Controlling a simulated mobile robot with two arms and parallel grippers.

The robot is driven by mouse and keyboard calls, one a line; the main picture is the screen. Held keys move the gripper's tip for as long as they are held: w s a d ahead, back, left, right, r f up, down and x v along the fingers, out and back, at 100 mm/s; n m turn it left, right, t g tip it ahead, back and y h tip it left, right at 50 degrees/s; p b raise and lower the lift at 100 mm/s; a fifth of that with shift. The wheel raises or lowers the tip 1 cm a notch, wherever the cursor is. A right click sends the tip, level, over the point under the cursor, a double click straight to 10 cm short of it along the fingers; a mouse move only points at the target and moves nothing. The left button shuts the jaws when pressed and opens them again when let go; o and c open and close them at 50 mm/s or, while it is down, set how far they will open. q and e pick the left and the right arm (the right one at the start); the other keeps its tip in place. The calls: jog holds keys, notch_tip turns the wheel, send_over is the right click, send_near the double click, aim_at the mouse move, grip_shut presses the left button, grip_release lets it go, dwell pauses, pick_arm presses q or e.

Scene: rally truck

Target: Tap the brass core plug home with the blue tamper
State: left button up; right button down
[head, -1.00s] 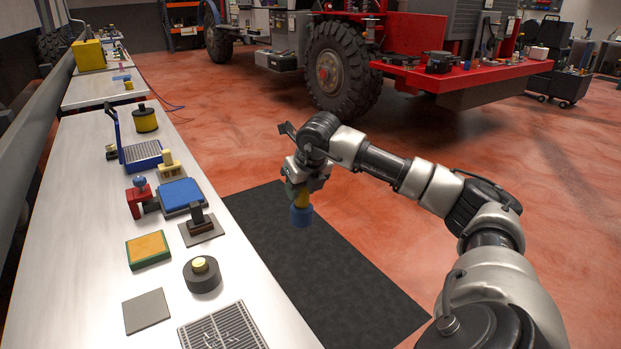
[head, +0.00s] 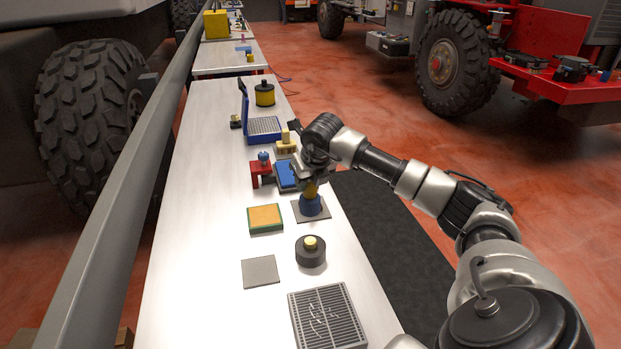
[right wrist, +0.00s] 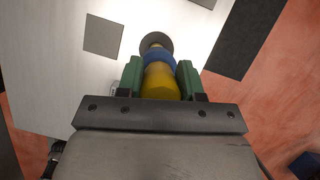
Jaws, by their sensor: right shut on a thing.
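The blue tamper (head: 311,206) has a yellow handle and a blue head, which points down. My right gripper (head: 315,178) is shut on its yellow handle, over the bench's right side. In the right wrist view the tamper's handle (right wrist: 160,83) sits between the green fingers. The brass core plug (head: 310,242) is a small yellow cap at the top centre of a dark round block (head: 310,256). It stands nearer the camera than the tamper, apart from it in the head view. In the right wrist view the block (right wrist: 156,40) is partly hidden behind the tamper. My left gripper is out of view.
A grey plate (head: 325,213) lies behind the tamper, partly hidden. Near the block are a flat grey square (head: 260,272), an orange-topped green pad (head: 265,218) and a slotted grate (head: 327,318). A red clamp (head: 260,172) and blue pad stand farther back. The bench's left side is clear.

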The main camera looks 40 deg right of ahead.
aim_at(309, 197)
jog(key=shift+f+b, duration=2.05)
jog(key=shift+f, duration=0.4)
notch_tip(309, 197, down, 6)
jog(key=b, duration=0.5)
jog(key=shift+s, duration=0.1)
jog(key=shift+r+p, duration=0.25)
jog(key=shift+p, duration=0.1)
jog(key=shift+r+p, duration=0.8)
jog(key=shift+r, duration=0.6)
jog(key=shift+r+p, duration=0.85)
jog(key=shift+r, duration=0.45)
jog(key=shift+f, duration=0.1)
